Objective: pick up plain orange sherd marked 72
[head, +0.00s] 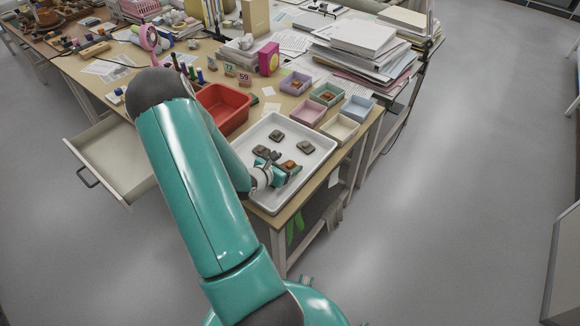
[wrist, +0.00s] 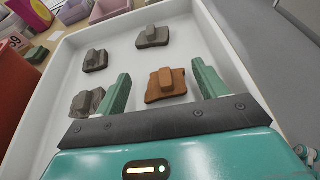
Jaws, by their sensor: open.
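The plain orange sherd (wrist: 166,84) lies in the white tray, with a raised block on top; no number is legible on it. In the head view the orange sherd (head: 289,165) shows partly behind my gripper. My gripper (wrist: 162,82) is open, with one teal finger on each side of the orange sherd and gaps to both. In the head view my gripper (head: 277,170) is low over the near part of the tray. I cannot tell whether the fingers touch the tray floor.
Several grey-brown sherds lie in the white tray (head: 253,190), one (wrist: 87,102) just left of the left finger. A red bin (head: 222,108) stands left of the tray. Small coloured boxes (head: 340,127) stand behind it. Number cards (head: 244,78) stand on the table. A drawer (head: 110,160) is open.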

